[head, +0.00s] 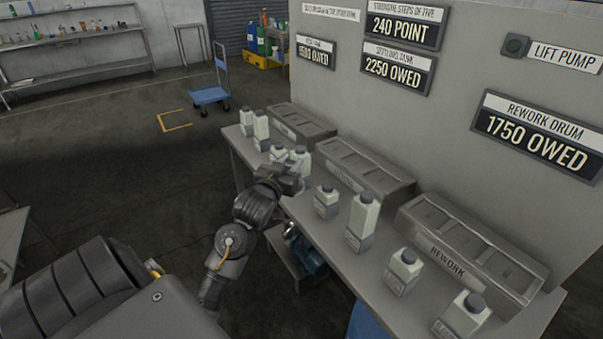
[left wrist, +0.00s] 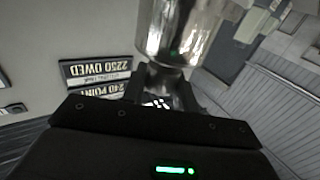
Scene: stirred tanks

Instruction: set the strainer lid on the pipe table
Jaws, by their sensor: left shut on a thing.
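My left gripper (head: 288,178) is over the left part of the long grey bench (head: 335,235), in front of white bottles. In the left wrist view the gripper (left wrist: 160,100) is shut on the narrow neck of a shiny, rounded metal piece (left wrist: 185,30). Whether this piece is the strainer lid I cannot tell, as its far end is cut off by the frame. In the head view the held piece is too small and hidden to make out. I cannot pick out the pipe table for certain. My right gripper is not in view.
Several white bottles stand along the bench, one tall bottle (head: 362,222) near its middle. Grey compartment trays, one marked REWORK (head: 470,250), line the back against the sign wall. A blue motor-like unit (head: 306,255) sits below. A blue trolley (head: 210,96) stands on open floor.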

